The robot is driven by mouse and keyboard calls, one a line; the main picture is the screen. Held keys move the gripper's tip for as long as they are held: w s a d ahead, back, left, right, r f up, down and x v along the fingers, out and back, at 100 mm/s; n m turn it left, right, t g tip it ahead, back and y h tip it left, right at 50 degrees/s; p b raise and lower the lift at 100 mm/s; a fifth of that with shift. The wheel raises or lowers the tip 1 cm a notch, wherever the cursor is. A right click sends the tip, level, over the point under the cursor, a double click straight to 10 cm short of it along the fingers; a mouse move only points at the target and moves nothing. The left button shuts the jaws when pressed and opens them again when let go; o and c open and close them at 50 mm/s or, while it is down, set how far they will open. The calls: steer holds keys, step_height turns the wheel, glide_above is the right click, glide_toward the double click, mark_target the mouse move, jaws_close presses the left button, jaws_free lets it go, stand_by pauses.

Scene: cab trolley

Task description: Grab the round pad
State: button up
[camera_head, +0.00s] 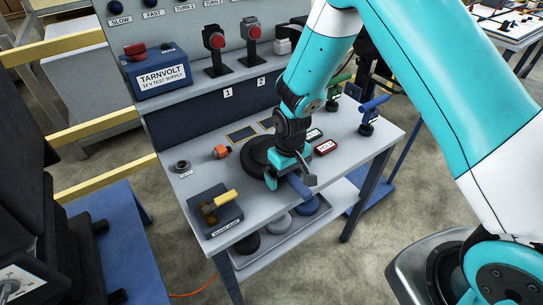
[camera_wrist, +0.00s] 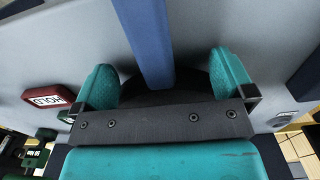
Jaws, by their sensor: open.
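My gripper (camera_head: 288,178) is open low over the front part of the grey table. In the wrist view its two teal fingers (camera_wrist: 168,82) stand apart, with a blue bar (camera_wrist: 150,35) running between them. A black round piece (camera_head: 257,152) lies on the table behind and under the gripper, partly hidden by it; a dark round edge also shows behind the fingers in the wrist view. The blue bar (camera_head: 298,187) shows just below the fingers; I cannot tell if they touch it. Round discs, black (camera_head: 247,243), grey (camera_head: 279,222) and blue (camera_head: 307,206), lie in the tray below.
The grey tabletop (camera_head: 188,187) also holds a box with a yellow handle (camera_head: 216,210), an orange knob (camera_head: 221,152), a red HOLD block (camera_head: 326,147) and upright green (camera_head: 338,90) and blue (camera_head: 371,113) handled pieces. The TARNVOLT supply (camera_head: 158,75) stands on the raised shelf behind.

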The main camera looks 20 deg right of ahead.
jaws_close()
steer(key=shift+w, duration=0.1)
stand_by(0.3)
steer(key=shift+r, duration=0.15)
